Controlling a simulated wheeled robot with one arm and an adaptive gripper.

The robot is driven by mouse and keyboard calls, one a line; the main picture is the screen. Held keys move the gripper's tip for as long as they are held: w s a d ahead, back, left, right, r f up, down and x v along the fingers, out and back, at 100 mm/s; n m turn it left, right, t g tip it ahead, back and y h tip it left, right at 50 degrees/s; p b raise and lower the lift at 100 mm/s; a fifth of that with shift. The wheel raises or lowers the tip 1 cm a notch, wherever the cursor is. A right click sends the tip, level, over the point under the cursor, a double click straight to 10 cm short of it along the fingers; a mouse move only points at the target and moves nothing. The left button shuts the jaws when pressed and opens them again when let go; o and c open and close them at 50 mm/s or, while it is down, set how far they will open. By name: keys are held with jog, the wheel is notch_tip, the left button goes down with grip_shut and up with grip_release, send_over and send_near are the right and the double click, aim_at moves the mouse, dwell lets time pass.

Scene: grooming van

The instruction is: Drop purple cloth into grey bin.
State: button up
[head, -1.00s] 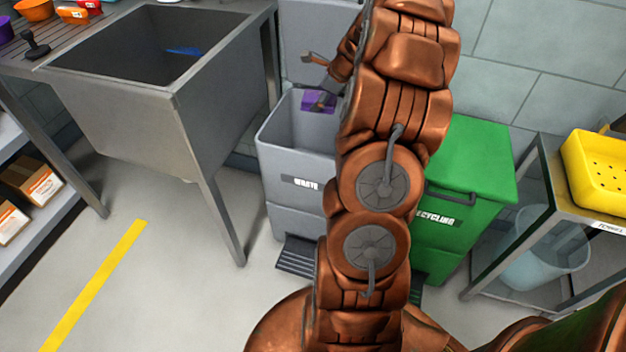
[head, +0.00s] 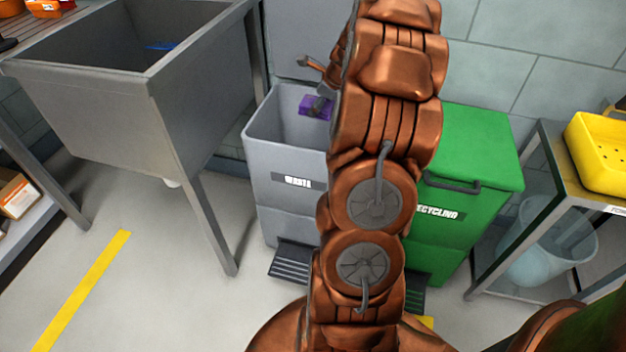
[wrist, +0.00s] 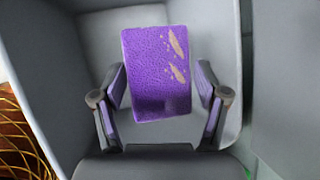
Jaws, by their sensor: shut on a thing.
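The purple cloth (wrist: 158,70) is a folded, textured block with pale brown smudges on its upper right. My gripper (wrist: 160,100) is shut on it, with a finger at each side. In the head view the cloth (head: 316,106) shows small at the open top of the grey bin (head: 285,182), which has a white label on its front. The wrist view looks down past the cloth into the bin's light grey interior (wrist: 100,25). My arm hides the right part of the bin and most of the gripper in the head view.
A green recycling bin (head: 470,150) with its lid shut stands right of the grey bin. A steel sink (head: 110,90) is at the left. A shelf with a yellow basket (head: 600,150) is at the right. Black pedals (head: 292,262) stick out at floor level.

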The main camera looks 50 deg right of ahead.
jog(key=shift+f+b, duration=0.5)
jog(key=shift+f, duration=0.2)
jog(key=o, duration=1.1)
jog(key=shift+c, duration=0.2)
jog(key=v, duration=1.2)
jog(key=shift+a+r, duration=0.1)
